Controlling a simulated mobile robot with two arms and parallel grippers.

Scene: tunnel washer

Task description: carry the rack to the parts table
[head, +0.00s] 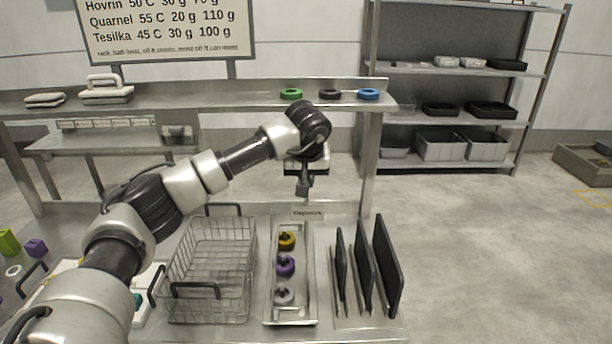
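A wire rack (212,262) with black handles at its near and far ends stands on the steel table in front of me. It looks empty. My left arm reaches in from the left, partly in front of the table's left side. My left gripper (304,186) hangs above the table, right of the rack and clear of it. Its fingers point down and look empty, but their opening is too small to judge. My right gripper is not in view. I cannot tell which surface is the parts table.
Right of the rack are a tray (291,318) with yellow, purple and grey rings and several upright black panels (387,264). A raised shelf (230,92) behind holds green, black and blue rings. A shelving unit (447,70) stands behind.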

